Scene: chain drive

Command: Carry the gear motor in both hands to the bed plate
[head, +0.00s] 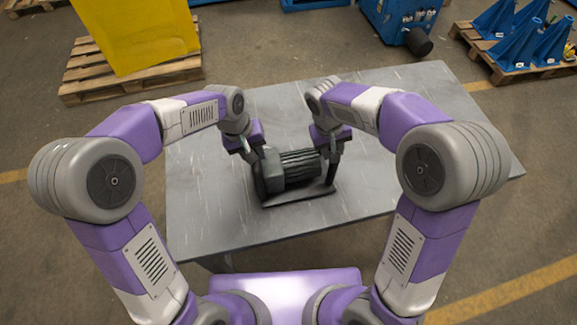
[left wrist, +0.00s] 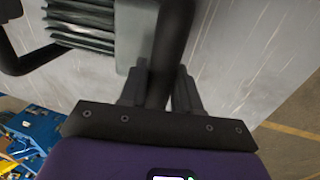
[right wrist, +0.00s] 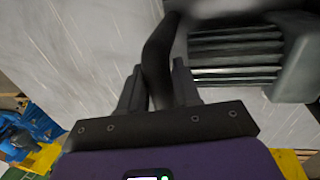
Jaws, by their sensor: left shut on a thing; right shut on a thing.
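The gear motor (head: 296,168) is a dark grey block with a ribbed motor body and black bar handles at its two ends. It is over the middle of the grey table; a dark patch below its front may be shadow or plate, I cannot tell. My left gripper (head: 256,160) is shut on the left handle, which shows between the fingers in the left wrist view (left wrist: 172,60). My right gripper (head: 335,155) is shut on the right handle, seen between the fingers in the right wrist view (right wrist: 157,65). I cannot make out the bed plate for certain.
The scratched grey table (head: 430,100) is bare around the motor. Behind it stand a yellow bin (head: 135,35) on a pallet (head: 85,75), a blue machine (head: 400,18) and blue brackets (head: 525,40) on another pallet.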

